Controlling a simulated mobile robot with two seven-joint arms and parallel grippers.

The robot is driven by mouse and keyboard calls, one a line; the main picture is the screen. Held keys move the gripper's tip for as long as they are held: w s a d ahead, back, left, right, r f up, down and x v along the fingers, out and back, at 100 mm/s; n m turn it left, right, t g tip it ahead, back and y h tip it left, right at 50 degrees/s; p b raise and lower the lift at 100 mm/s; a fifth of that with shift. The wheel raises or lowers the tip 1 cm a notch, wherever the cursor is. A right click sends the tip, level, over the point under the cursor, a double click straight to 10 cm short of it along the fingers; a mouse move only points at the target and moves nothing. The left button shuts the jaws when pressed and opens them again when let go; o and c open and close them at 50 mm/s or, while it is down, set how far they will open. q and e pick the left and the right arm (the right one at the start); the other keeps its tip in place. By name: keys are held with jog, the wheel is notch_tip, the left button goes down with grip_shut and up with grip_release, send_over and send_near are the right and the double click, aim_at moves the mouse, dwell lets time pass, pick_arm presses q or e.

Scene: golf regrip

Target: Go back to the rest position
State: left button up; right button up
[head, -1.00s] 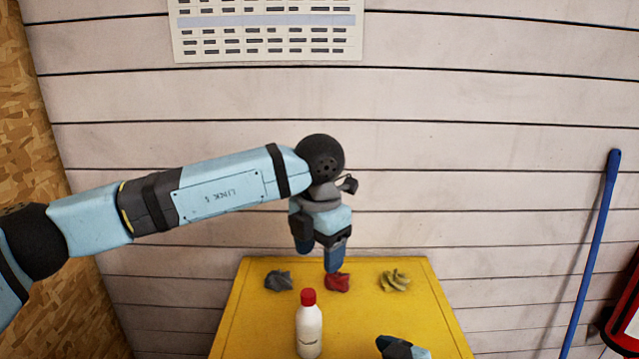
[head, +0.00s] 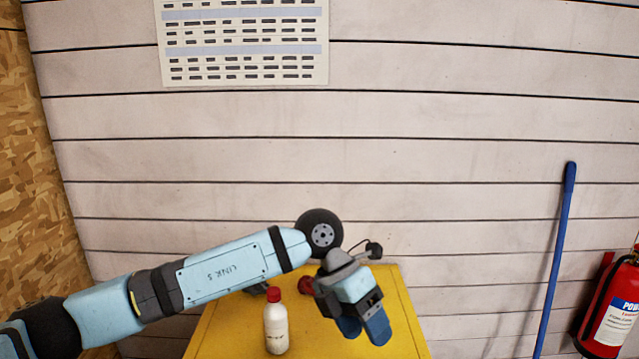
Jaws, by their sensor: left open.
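My left gripper (head: 363,333) hangs over the right part of the yellow table (head: 218,335), its two blue fingers pointing down and a little apart. It is open, with nothing seen between the fingers. My left arm comes in from the left and crosses above the table. My right gripper is not in view.
A white bottle with a red cap (head: 276,325) stands upright on the table, left of my left gripper. A red crumpled thing (head: 305,286) is partly hidden behind the gripper. A blue pole (head: 556,262) and a red extinguisher (head: 606,310) stand at the right.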

pick_arm(q)
jog(key=s+d+r+n+g+h+p, duration=0.2)
jog(key=s+d+n+g+h, duration=0.15)
jog(key=s+d+h, duration=0.5)
jog(key=w+a+f+n+t+y+p, duration=0.15)
jog(key=a+f+n+t, duration=0.25)
jog(key=a+n+t, duration=0.55)
jog(key=w+a+f+n+t+p, duration=0.15)
jog(key=a+f+n+t, duration=0.25)
jog(key=n+t, duration=0.55)
jog(key=w+a+f+n+t+y+p, duration=0.15)
jog(key=a+f+n+t, duration=0.45)
jog(key=n, duration=0.7)
jog(key=s+a+f+n+g+y, duration=0.6)
jog(key=s+a+f+n+y, duration=0.1)
jog(key=s+a+f, duration=0.8)
jog(key=shift+s+f+g+y+p, duration=0.35)
jog(key=shift+s+f, duration=0.35)
jog(key=shift+f, duration=0.15)
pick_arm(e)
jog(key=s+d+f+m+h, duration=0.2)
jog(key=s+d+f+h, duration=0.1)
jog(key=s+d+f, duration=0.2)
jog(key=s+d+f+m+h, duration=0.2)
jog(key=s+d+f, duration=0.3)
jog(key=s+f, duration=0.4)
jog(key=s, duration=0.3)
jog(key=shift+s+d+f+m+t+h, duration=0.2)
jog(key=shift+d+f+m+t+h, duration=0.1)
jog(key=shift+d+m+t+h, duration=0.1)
